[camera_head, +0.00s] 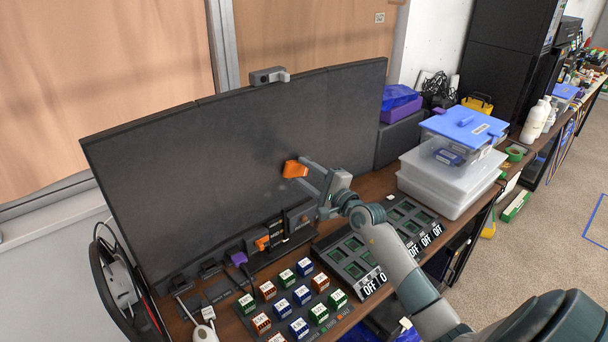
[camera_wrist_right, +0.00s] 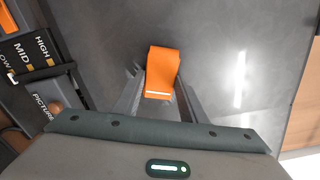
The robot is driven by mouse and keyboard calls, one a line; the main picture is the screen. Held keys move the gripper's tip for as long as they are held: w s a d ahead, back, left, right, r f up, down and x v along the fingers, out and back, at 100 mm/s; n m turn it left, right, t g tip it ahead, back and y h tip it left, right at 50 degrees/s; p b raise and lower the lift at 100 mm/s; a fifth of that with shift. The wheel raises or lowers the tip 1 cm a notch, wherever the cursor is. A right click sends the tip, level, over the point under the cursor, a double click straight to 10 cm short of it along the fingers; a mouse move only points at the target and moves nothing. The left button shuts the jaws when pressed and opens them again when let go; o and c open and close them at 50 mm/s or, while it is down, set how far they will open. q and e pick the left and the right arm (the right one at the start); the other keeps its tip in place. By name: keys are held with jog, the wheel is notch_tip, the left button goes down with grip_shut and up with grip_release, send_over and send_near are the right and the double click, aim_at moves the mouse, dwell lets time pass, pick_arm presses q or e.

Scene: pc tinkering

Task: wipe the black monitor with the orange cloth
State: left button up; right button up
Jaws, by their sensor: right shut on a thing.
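The black monitor (camera_head: 235,150) is a wide dark panel that stands upright along the back of the desk. The orange cloth (camera_head: 294,169) is a small folded piece in front of the right half of the screen. My right gripper (camera_head: 305,170) is shut on the cloth, which sits between its fingertips. In the right wrist view the cloth (camera_wrist_right: 163,72) lies against or very near the grey screen (camera_wrist_right: 215,45); I cannot tell for certain whether it touches. My left gripper is not in view.
Below the screen are switch panels (camera_head: 362,255) and several small coloured blocks (camera_head: 300,294) on the desk. Clear boxes with a blue lid (camera_head: 468,124) stand at the right. A small grey webcam (camera_head: 268,76) sits on the monitor's top edge. A headset-like black object (camera_head: 118,283) is at the left.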

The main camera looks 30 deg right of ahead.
jog(key=shift+w+d+b, duration=0.1)
jog(key=shift+d+b, duration=1.15)
jog(key=shift+d, duration=0.5)
jog(key=d+b, duration=0.3)
jog(key=shift+w+f, duration=0.1)
jog(key=shift+w, duration=0.05)
jog(key=shift+d, duration=0.2)
jog(key=shift+r, duration=0.2)
